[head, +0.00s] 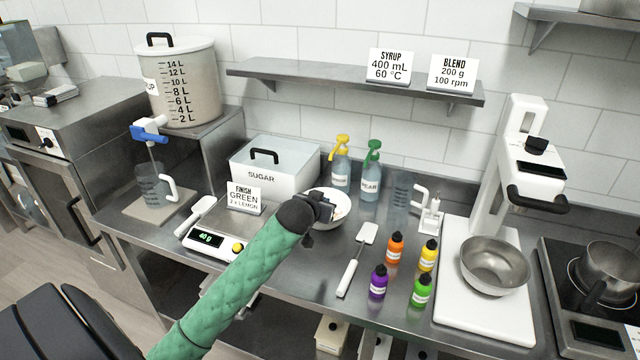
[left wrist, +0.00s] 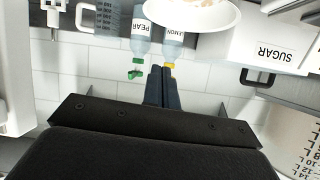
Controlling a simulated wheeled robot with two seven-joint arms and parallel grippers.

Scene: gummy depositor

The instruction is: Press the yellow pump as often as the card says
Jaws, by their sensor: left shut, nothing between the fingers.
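The yellow pump (head: 342,142) tops a clear bottle (head: 340,172) standing at the back of the counter, left of a green-pump bottle (head: 371,170). In the left wrist view, which is upside down, the bottle reads LEMON (left wrist: 172,42), and its yellow top (left wrist: 170,65) shows beside my fingertips. The card (head: 244,198) reads FINISH GREEN, 2 x LEMON. My left gripper (head: 326,207) is shut and empty, in front of the white bowl (head: 336,206) in the head view. Its closed fingers also show in the left wrist view (left wrist: 162,85). Whether they touch the pump cannot be told.
The green-pump bottle reads PEAR (left wrist: 142,42) and stands close beside. A SUGAR bin (head: 275,175) is to the left, a measuring jug (head: 399,192) to the right. A shelf (head: 330,78) hangs above. A spatula (head: 357,260) and several colour bottles (head: 395,248) lie or stand in front.

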